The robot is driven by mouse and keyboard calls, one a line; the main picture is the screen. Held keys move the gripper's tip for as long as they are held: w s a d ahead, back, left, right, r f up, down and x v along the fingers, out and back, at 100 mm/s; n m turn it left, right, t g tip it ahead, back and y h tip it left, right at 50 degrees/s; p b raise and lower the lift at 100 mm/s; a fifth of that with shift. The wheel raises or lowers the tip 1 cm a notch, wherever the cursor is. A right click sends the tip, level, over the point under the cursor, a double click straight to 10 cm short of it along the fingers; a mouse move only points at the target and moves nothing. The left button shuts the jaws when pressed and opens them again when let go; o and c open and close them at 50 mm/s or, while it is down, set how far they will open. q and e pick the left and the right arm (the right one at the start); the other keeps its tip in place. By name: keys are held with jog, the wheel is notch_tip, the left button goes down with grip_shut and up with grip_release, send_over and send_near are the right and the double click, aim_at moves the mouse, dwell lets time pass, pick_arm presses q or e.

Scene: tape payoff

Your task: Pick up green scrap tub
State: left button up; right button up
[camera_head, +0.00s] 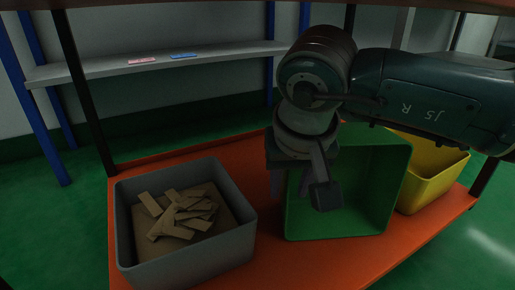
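The green scrap tub (365,190) is on the orange shelf right of the middle. Its open side faces me and no outer front wall shows, so it looks tilted toward me. My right gripper (301,193) points down at its left side. Its two fingers are apart, one left of the tub's left wall and one in front of the tub's inside. I cannot tell whether either finger touches the wall. The arm and gripper hide the tub's upper left part. My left gripper is not in view.
A grey tub (186,256) holding several tan scrap strips (183,214) stands to the left on the orange shelf (305,262). A yellow tub (432,188) stands close on the right, behind my arm. A grey shelf (105,66) with pink and blue labels is at the back.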

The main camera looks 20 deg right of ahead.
jog(key=shift+s, duration=0.15)
jog(key=shift+c, duration=0.2)
grip_shut()
dwell(1.0)
